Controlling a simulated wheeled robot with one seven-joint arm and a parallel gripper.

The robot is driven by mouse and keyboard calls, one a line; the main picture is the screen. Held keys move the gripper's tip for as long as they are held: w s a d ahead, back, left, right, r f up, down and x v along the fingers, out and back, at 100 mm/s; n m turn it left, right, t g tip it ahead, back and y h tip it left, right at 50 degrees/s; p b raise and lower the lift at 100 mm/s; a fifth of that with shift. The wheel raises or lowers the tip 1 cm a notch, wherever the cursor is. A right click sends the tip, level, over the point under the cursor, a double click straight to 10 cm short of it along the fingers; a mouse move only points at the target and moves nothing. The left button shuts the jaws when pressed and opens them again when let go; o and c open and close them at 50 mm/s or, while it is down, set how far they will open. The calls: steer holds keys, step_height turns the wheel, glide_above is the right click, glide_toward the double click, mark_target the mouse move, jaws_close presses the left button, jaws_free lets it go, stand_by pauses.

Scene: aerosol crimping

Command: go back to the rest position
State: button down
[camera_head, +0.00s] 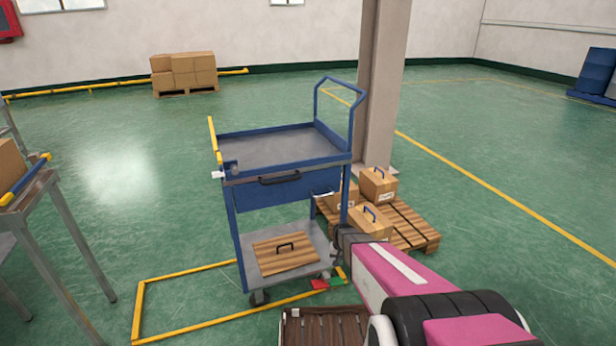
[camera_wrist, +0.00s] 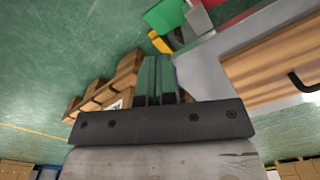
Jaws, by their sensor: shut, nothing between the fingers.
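My gripper (camera_head: 344,238) is at the end of my pink arm, near the front right corner of the blue cart (camera_head: 250,196). It looks apart from the cart, though the head view leaves the exact gap unclear. In the wrist view its fingers (camera_wrist: 156,80) are close together with nothing between them. The cart has a bare grey top tray, a closed drawer with a dark handle, and a lower shelf. A striped wooden panel with a dark handle (camera_head: 285,255) lies on that shelf and also shows in the wrist view (camera_wrist: 270,68).
A pallet (camera_head: 415,225) with several boxes stands right of the cart, by a pillar (camera_head: 383,80). A brown slatted crate (camera_head: 325,328) is on the floor below my arm. A metal table (camera_head: 30,190) stands at left. Open floor lies between table and cart.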

steer(key=s+r+n, duration=0.1)
steer(key=s+r, duration=0.8)
steer(key=r, duration=0.4)
steer(key=s+r+n, duration=0.1)
steer(key=s+r, duration=0.9)
steer(key=r, duration=0.4)
steer(key=shift+r, duration=0.3)
